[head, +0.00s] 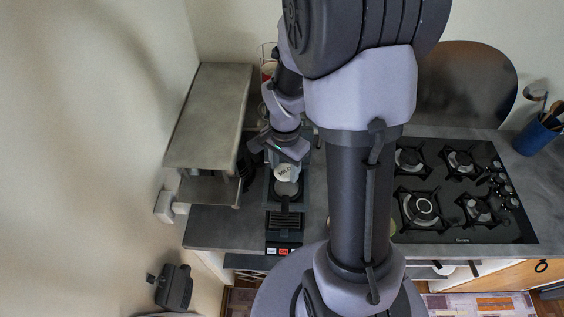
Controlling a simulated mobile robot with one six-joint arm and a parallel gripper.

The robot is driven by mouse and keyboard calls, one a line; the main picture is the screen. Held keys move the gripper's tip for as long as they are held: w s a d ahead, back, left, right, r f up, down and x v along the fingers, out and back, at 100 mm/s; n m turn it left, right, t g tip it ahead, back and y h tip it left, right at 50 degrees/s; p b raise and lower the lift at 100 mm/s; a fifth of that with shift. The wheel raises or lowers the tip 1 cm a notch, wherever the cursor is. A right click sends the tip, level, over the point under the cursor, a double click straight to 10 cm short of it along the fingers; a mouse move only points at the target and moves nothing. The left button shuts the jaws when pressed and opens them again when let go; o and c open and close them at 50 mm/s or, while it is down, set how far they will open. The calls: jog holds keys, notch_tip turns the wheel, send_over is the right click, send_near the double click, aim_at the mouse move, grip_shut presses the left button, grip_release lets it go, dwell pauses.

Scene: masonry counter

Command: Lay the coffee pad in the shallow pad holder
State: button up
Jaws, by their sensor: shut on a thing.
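The coffee pad (284,171) is a small pale round pad with dark lettering that looks like "MILD". My gripper (287,161) is shut on it from above, on its far side. The shallow pad holder (286,189) is a dark round dish with a short handle pointing toward the front. It sits in the black coffee machine (271,203). The pad appears over the holder's far part and hides some of it. I cannot tell whether pad and holder touch. My arm hides part of the area behind.
A raised grey shelf (212,110) stands close on the left. A black gas hob (462,190) lies to the right, past my arm. A blue utensil pot (537,132) stands at the far right. Bare counter (222,227) shows at the front left.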

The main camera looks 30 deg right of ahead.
jog(key=shift+w+f, duration=0.15)
jog(key=shift+w, duration=0.1)
jog(key=shift+s+d+f+b, duration=0.1)
jog(key=shift+s+f+b, duration=0.25)
jog(key=shift+s+b, duration=0.3)
jog(key=shift+s+f, duration=0.2)
jog(key=shift+f, duration=0.2)
jog(key=f+b, duration=0.2)
jog(key=f, duration=0.1)
jog(key=shift+w, duration=0.4)
jog(key=shift+s+f+b, duration=0.1)
jog(key=shift+s+b, duration=0.1)
jog(key=shift+b, duration=0.25)
jog(key=shift+f, duration=0.1)
jog(key=o, duration=1.4)
